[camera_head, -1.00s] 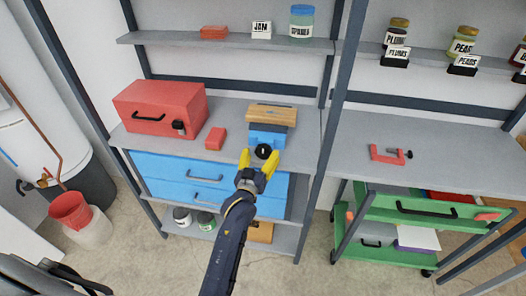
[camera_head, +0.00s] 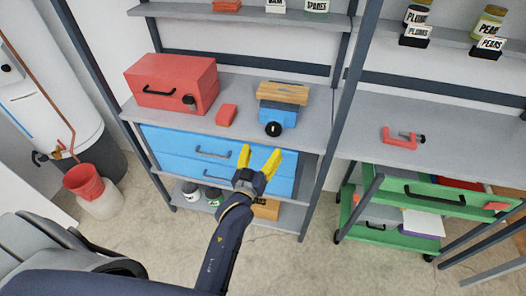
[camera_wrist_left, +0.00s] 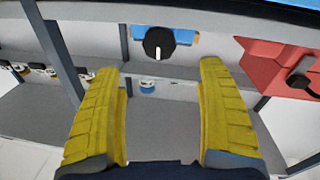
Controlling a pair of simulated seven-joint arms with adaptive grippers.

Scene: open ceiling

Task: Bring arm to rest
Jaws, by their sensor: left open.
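My left gripper (camera_head: 258,160) has yellow fingers spread apart with nothing between them. In the head view it is in front of the blue drawers (camera_head: 205,150), below the shelf edge. The left wrist view shows both yellow fingers (camera_wrist_left: 162,110) wide apart and empty. A blue vise (camera_head: 279,115) with a black round knob (camera_head: 273,129) stands on the shelf behind and above the gripper, apart from it. A wooden block (camera_head: 283,93) lies on top of the vise. The knob also shows in the left wrist view (camera_wrist_left: 158,43). My right gripper is not in view.
A red toolbox (camera_head: 170,84) and a small red block (camera_head: 226,115) sit on the shelf (camera_head: 320,120). A red clamp (camera_head: 402,138) lies on the right shelf. A green cart (camera_head: 400,200) stands below it. Floor in front is open.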

